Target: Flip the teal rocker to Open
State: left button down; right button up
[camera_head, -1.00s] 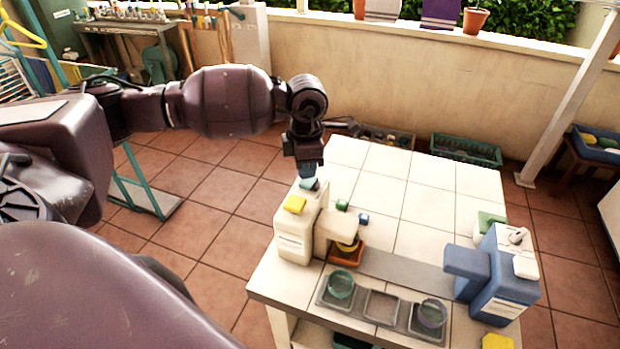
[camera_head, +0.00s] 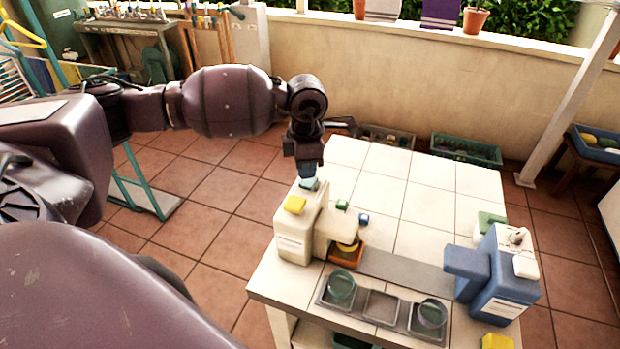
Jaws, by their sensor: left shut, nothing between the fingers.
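The teal rocker (camera_head: 309,184) sits on top of the cream dispenser (camera_head: 294,240) at the left side of the white tiled table. My left gripper (camera_head: 308,172) points straight down over it, shut and empty, with its fingertips at or just above the rocker. I cannot tell whether they touch, and the fingers partly hide the rocker. A yellow part (camera_head: 295,204) lies on the same dispenser, just in front of the teal one. My right gripper is not in view.
A blue dispenser (camera_head: 497,275) stands at the table's right. A grey tray (camera_head: 381,307) with two glass bowls sits at the front edge. An orange dish (camera_head: 346,255) is under the cream spout. The table's back middle (camera_head: 400,180) is clear.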

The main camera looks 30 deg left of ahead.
aim_at(309, 182)
pick_arm(q)
jog(key=shift+f, duration=0.3)
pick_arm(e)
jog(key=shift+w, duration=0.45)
pick_arm(q)
jog(key=shift+f+b, duration=0.15)
jog(key=shift+b, duration=0.15)
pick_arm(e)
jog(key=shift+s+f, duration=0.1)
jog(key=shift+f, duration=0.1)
pick_arm(q)
jog(key=shift+f, duration=0.2)
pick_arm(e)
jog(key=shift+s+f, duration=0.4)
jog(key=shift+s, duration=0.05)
pick_arm(q)
jog(key=shift+f, duration=0.15)
jog(key=shift+f+b, duration=0.25)
jog(key=shift+b, duration=0.1)
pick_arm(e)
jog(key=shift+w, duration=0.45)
